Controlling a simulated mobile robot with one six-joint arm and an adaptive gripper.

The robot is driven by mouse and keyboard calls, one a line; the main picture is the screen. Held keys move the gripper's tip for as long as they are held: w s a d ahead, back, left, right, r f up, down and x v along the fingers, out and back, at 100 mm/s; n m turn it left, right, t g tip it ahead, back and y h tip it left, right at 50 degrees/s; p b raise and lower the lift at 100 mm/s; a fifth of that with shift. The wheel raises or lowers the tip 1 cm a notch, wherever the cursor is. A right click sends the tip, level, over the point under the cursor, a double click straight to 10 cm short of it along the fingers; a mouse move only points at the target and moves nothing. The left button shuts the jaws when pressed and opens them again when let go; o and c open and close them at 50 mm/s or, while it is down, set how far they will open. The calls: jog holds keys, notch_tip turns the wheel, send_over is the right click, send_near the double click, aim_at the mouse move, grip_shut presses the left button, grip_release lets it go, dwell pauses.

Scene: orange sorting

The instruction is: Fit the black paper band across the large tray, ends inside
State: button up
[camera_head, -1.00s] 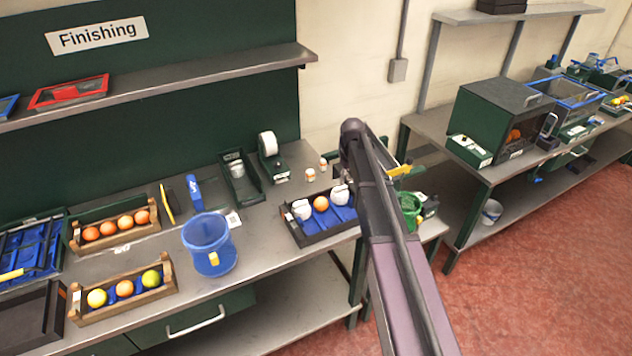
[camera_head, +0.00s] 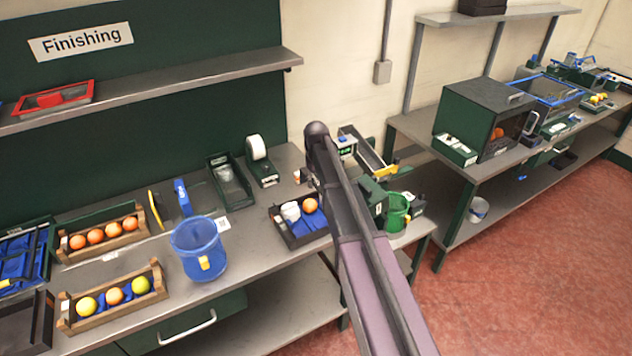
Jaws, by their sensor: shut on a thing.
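A black tray (camera_head: 301,241) on the bench, left of my arm, holds a white wrapped round item (camera_head: 290,212) and an orange (camera_head: 310,205) on blue lining. My arm covers its right part. Another dark tray (camera_head: 48,325) is cut off at the lower left, and a blue-lined tray (camera_head: 22,268) lies behind it. I cannot tell which is the large tray. I cannot pick out the black paper band. My arm crosses the picture from the lower right up to the bench's right end. My gripper is hidden behind it.
Two wooden crates of fruit (camera_head: 112,305) (camera_head: 100,238) and a blue bucket (camera_head: 199,248) stand on the left bench. A white-roll dispenser (camera_head: 262,162) stands at the back. A green basket (camera_head: 397,212) is right of my arm.

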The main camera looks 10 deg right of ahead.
jog(key=shift+s+d, duration=0.1)
jog(key=shift+f+b, duration=4.9)
jog(key=shift+f+b, duration=0.6)
jog(key=shift+b, duration=0.05)
jog(key=o, duration=0.9)
jog(key=shift+c, duration=0.2)
jog(key=shift+o, duration=0.8)
